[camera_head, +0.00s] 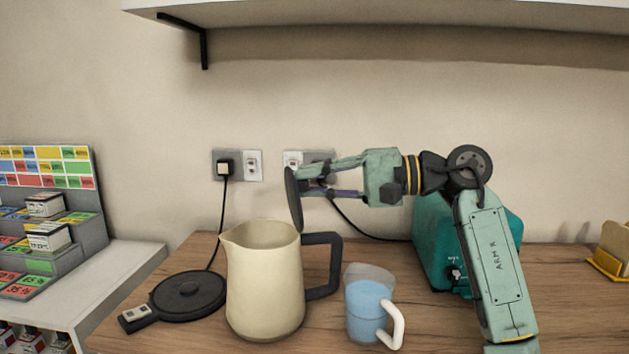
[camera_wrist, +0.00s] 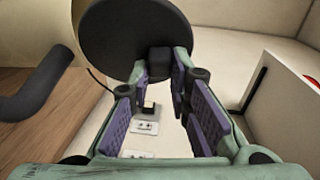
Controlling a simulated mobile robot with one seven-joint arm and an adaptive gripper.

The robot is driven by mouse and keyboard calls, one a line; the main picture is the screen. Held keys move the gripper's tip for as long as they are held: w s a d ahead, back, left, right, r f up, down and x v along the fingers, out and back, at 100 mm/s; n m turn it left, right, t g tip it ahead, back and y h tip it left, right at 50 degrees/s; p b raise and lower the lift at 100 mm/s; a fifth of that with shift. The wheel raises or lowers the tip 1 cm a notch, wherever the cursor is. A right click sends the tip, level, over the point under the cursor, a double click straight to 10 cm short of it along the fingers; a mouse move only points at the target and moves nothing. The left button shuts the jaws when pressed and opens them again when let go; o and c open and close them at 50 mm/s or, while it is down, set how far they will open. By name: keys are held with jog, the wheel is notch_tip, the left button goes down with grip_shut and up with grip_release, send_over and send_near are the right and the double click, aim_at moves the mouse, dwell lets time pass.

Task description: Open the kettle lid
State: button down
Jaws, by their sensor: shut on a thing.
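The cream kettle (camera_head: 265,285) stands upright on the wooden counter, its spout to the left and its dark handle (camera_head: 328,265) to the right. Its dark round lid (camera_head: 292,195) is tilted up nearly vertical at the handle side of the rim, and the kettle mouth is uncovered. My gripper (camera_head: 312,183) reaches in from the right, above the handle. In the wrist view, the gripper (camera_wrist: 160,72) is shut on the small block-like knob of the lid (camera_wrist: 135,35). The kettle body and handle (camera_wrist: 40,90) show at the left there.
A glass mug of blue liquid (camera_head: 366,312) stands right of the kettle. The dark kettle base (camera_head: 188,296) lies to its left. A teal appliance (camera_head: 440,245) sits behind my arm. Wall sockets (camera_head: 237,165) are behind, and a shelf (camera_head: 390,18) hangs above.

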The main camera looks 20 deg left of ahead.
jog(key=shift+w+f, duration=0.1)
jog(key=shift+f, duration=0.35)
jog(key=c, duration=1.8)
grip_release()
jog(key=shift+w, duration=0.1)
jog(key=o, duration=0.3)
jog(key=shift+r, duration=0.15)
jog(key=v, duration=1.2)
jog(key=shift+r, duration=0.1)
